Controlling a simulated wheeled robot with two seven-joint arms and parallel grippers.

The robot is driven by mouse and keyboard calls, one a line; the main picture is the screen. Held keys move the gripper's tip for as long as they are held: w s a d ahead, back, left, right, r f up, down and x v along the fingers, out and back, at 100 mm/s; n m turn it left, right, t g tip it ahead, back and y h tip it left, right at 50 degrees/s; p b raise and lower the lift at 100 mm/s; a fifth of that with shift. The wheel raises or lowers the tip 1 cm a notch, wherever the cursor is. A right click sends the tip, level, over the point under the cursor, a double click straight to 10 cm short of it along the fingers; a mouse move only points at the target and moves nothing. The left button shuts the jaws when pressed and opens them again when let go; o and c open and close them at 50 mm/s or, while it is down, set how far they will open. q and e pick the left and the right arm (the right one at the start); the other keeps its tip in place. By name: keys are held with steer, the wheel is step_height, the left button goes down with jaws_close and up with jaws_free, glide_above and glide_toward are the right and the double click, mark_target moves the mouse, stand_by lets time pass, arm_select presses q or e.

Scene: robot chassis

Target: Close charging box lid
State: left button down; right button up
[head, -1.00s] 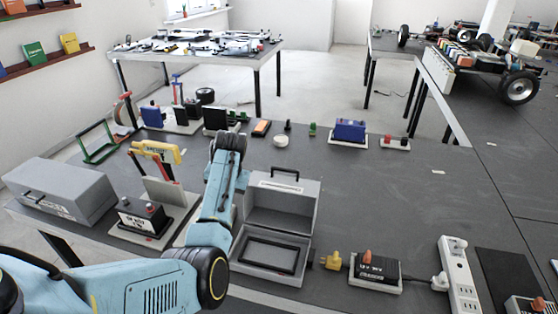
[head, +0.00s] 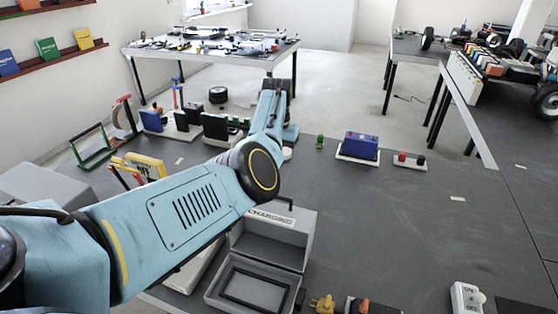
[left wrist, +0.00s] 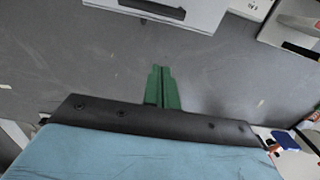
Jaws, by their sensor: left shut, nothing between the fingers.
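The grey charging box (head: 213,294) stands at the front middle of the table in the head view, cut slightly by the lower edge. Its lid (head: 285,251) is open and stands up at the back; my left arm hides part of its top. A black rectangular frame shows inside the base. In the left wrist view, the lid's light grey panel (left wrist: 200,12) with a black handle is at the top. My left gripper (left wrist: 163,72) has its green fingers together, empty and apart from the panel in the picture. Its fingers are hidden in the head view. My right gripper is out of view.
A yellow plug (head: 323,304) lies right of the box. A grey case (head: 45,184) stands at left. The table right of the lid is clear.

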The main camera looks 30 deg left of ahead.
arm_select(q)
step_height(320, 180, down, 8)
steer(key=f+b, duration=0.1)
steer(key=shift+s+d+r+p, duration=0.15)
steer(key=shift+s+r+p, duration=0.25)
steer(key=shift+s+p, duration=0.25)
steer(key=shift+s+d+r+p, duration=0.15)
steer(key=shift+s+r+p, duration=0.35)
steer(key=shift+s, duration=0.25)
steer(key=shift+s+d+r+p, duration=0.15)
steer(key=shift+s+r+p, duration=0.2)
steer(key=shift+s+p, duration=0.3)
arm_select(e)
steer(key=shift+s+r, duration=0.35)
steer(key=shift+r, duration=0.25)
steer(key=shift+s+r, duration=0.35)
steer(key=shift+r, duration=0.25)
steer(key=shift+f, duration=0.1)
